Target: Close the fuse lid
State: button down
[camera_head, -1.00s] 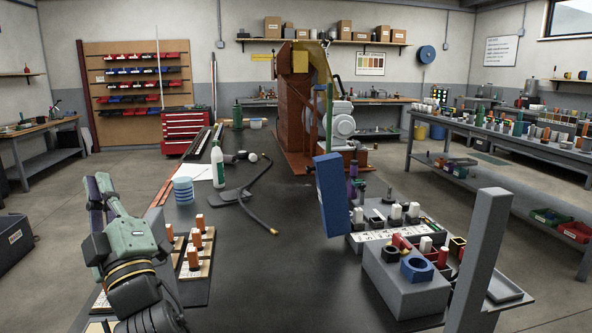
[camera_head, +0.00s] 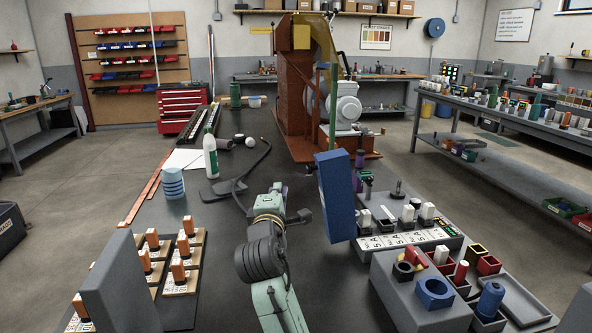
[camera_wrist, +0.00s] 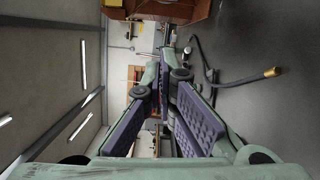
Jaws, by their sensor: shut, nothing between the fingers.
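The fuse lid looks to be the blue slab (camera_head: 337,197), which stands steeply upright and open at the left end of the grey fuse box (camera_head: 448,243). The box has a white strip of amp labels and fuses in its top. My gripper (camera_head: 279,188) is in the middle of the bench, left of the blue slab and apart from it. In the head view my wrist partly hides its fingers. In the wrist view my gripper (camera_wrist: 166,60) shows two fingers with purple pads, shut and empty. The lid cannot be made out there.
A grey block with a blue ring (camera_head: 434,292) and coloured bins stand in front of the fuse box. Orange-topped pieces (camera_head: 180,270) on wooden plates stand at left. The bench between is clear.

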jog(key=w+d+p, duration=0.3)
jog(key=w, duration=0.6)
jog(key=shift+w+d+r, duration=0.3)
jog(key=shift+w+r, duration=0.05)
